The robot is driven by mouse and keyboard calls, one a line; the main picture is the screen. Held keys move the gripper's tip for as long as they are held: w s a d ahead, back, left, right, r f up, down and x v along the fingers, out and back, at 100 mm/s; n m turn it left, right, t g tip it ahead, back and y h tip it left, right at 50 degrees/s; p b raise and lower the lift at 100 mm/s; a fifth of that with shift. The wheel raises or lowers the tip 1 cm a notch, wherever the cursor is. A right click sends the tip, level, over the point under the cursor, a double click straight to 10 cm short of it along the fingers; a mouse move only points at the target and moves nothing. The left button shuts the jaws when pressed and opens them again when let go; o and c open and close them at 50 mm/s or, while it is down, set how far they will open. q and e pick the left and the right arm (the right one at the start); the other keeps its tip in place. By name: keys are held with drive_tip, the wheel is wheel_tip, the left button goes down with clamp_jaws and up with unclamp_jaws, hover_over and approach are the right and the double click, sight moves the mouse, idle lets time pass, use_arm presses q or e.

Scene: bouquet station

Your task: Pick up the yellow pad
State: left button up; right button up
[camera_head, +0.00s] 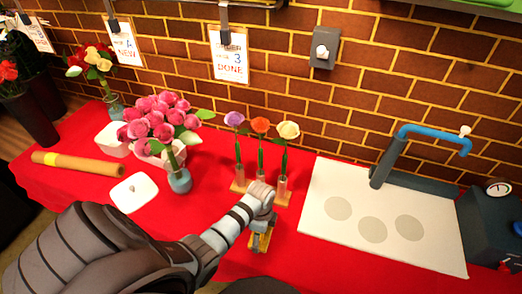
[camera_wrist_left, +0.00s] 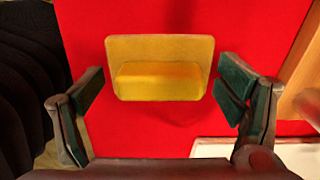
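The yellow pad (camera_wrist_left: 160,48) is a flat plate with a raised block on it, lying on the red tabletop. My left gripper (camera_wrist_left: 165,88) is open and empty in the left wrist view, its dark green finger pads spread to the left and right of the pad with gaps on both sides. In the head view my left wrist is over the pad, and only a small yellow part (camera_head: 261,241) shows beneath it. The rest of the pad is hidden there. My right gripper is not in view.
A wooden stand with three flowers in tubes (camera_head: 282,189) is just behind my left wrist. A white board with grey circles (camera_head: 318,178) lies to the right. A small vase (camera_head: 180,181) and a white lid (camera_head: 133,193) are to the left.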

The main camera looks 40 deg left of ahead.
use_arm(q)
drive_tip(key=shift+s, duration=0.15)
drive_tip(key=c, duration=1)
drive_tip(key=shift+d, duration=0.1)
drive_tip(key=shift+s, duration=0.1)
drive_tip(key=shift+c, duration=0.3)
drive_tip(key=shift+r, duration=0.3)
drive_tip(key=shift+c, duration=0.7)
drive_tip(key=r+p, duration=0.1)
drive_tip(key=r, duration=0.2)
drive_tip(key=r+p, duration=0.1)
drive_tip(key=r, duration=0.2)
drive_tip(key=r+p, duration=0.1)
drive_tip(key=r, duration=0.2)
drive_tip(key=shift+w, duration=0.25)
drive_tip(key=shift+r, duration=0.25)
